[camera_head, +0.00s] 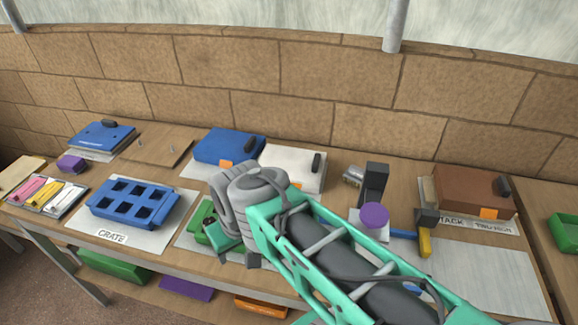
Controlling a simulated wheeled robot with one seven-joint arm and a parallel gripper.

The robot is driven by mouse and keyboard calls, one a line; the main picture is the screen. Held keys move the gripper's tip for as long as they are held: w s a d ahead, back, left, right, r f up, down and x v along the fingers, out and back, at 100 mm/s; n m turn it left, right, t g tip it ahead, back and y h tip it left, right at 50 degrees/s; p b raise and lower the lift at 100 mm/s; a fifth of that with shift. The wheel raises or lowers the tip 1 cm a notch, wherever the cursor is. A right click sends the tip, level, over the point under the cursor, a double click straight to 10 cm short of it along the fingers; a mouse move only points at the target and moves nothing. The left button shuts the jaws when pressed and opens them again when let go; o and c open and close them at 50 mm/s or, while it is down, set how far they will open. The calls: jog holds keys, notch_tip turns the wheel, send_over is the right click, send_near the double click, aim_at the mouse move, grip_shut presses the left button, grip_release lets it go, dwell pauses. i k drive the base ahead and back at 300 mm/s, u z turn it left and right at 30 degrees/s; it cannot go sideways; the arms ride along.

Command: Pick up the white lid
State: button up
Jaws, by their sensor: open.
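A white lid (299,166) with a dark handle lies flat at the back middle of the table, between a blue lid and a dark upright block. My arm's wrist covers its near left part. My gripper (226,250) hangs over the front middle of the table, in front of and left of the white lid, apart from it. Its fingers are open and partly hidden by the wrist. A green object (205,230) is partly hidden beside the gripper.
A blue lid (229,146) stands close left of the white lid. A dark upright block (376,183), purple disc (374,216) and hammer (424,235) are to the right. A blue crate (134,203) is at left, a brown box (474,190) at right.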

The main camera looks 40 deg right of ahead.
aim_at(305, 168)
jog(key=k, duration=0.95)
jog(key=z, duration=0.15)
jog(key=i, duration=0.55)
jog(key=u, duration=0.05)
